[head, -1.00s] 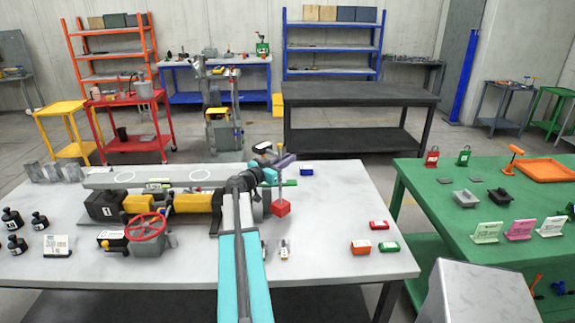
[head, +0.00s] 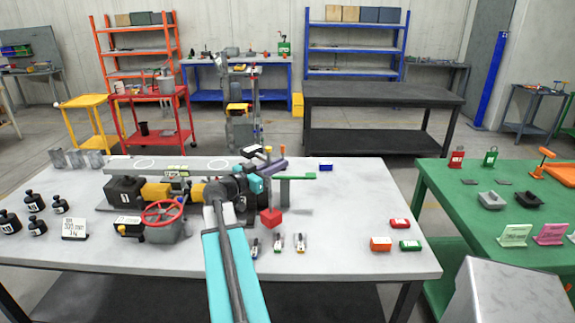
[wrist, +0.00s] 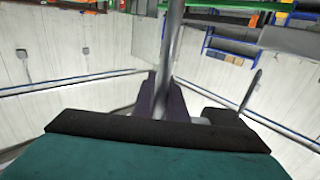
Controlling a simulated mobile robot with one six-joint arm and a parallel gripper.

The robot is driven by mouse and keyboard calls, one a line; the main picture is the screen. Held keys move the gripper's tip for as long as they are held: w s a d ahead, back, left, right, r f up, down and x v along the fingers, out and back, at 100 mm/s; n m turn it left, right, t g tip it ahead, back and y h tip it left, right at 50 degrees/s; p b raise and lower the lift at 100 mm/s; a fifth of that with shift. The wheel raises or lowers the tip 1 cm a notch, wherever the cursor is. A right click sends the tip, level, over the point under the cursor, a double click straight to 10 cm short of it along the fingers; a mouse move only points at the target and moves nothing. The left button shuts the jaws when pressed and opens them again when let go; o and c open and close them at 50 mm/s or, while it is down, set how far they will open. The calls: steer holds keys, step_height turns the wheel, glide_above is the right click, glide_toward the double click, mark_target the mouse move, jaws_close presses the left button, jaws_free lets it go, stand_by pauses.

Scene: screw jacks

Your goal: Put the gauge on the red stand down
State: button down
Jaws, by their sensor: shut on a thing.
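The red stand has a red block base (head: 271,217) and a thin upright post, seen in the head view. A small dark and white piece (head: 251,151), which looks like the gauge, is near the post's top. My gripper (head: 275,167), with purple fingers, is shut on the post. In the wrist view the grey post (wrist: 172,45) stands between my purple fingers (wrist: 163,100). The red base is over the white-grey table (head: 340,225), right of the handwheel device; whether it touches the tabletop I cannot tell. My arm hides part of the device behind.
A long device with a red handwheel (head: 164,213) fills the table's left middle. A green-topped post (head: 297,176) stands just behind the red base. Small clamps (head: 278,242) lie in front. Red and green boxes (head: 400,223) are at right. Clear tabletop lies between.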

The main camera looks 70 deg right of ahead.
steer(key=shift+r+b+v, duration=0.1)
steer(key=shift+b+v, duration=0.05)
steer(key=shift+v, duration=0.65)
steer(key=shift+r+b+v, duration=0.15)
steer(key=shift+v, duration=0.6)
steer(key=shift+r, duration=0.1)
